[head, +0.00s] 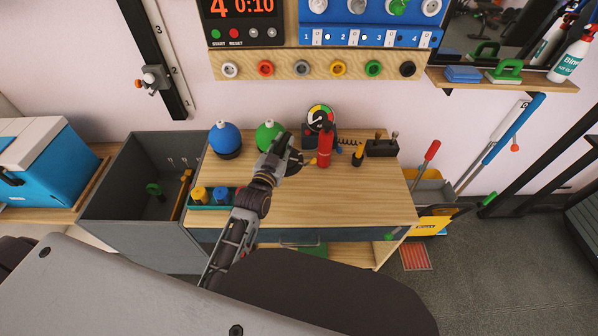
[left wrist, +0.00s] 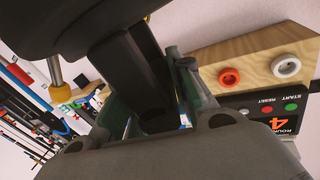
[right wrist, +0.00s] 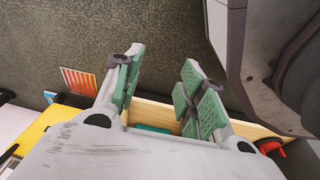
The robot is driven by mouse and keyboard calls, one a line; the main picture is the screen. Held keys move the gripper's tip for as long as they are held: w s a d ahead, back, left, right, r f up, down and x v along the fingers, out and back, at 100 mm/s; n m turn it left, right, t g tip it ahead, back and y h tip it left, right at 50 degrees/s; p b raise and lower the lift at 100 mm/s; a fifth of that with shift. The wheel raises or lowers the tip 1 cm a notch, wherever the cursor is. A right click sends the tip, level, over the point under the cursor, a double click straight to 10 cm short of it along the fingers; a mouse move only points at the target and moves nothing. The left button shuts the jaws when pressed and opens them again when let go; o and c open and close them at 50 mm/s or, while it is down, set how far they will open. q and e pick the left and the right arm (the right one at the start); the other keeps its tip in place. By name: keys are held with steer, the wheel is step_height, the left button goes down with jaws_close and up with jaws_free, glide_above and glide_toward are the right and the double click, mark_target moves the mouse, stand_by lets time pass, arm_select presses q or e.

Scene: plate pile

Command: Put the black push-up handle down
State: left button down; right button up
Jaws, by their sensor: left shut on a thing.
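My left gripper (head: 281,152) is over the wooden top of the cabinet (head: 330,208), between the green ball and the red cylinder. It is shut on the black push-up handle (head: 295,161), which is partly hidden by the gripper in the head view. In the left wrist view the handle's dark bar (left wrist: 132,72) lies between the green-padded fingers (left wrist: 158,100). I cannot tell whether the handle touches the wood. My right gripper (right wrist: 160,80) is open and empty in the right wrist view, its green pads apart.
A blue ball (head: 226,139) and a green ball (head: 268,133) stand at the back left. The red cylinder (head: 324,146) and a dark block (head: 382,148) are to the right. A grey bin (head: 130,200) adjoins the left side. The front right of the top is clear.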

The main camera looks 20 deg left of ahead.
mark_target(287, 134)
arm_select(q)
steer(key=w+b, duration=0.2)
steer(key=w+r+b, duration=0.1)
steer(key=w+b, duration=0.1)
arm_select(e)
steer(key=w+a+r+b, duration=0.35)
steer(key=w+r, duration=0.45)
steer(key=r, duration=0.4)
arm_select(q)
steer(key=w+r+h+b, duration=0.1)
steer(key=w+r+b, duration=0.3)
steer(key=w+b, duration=0.2)
steer(key=shift+d+m, duration=0.35)
steer(key=shift+m, duration=0.05)
arm_select(e)
steer(key=s+a+r+y, duration=0.1)
steer(key=a+r, duration=0.2)
steer(key=r, duration=0.2)
steer(key=s+a+r+t+y, duration=0.1)
steer(key=a+r, duration=0.2)
steer(key=r, duration=0.3)
steer(key=shift+s+a+r, duration=0.2)
steer(key=shift+s+a, duration=0.1)
steer(key=shift+a, duration=0.05)
arm_select(q)
steer(key=shift+w, duration=0.1)
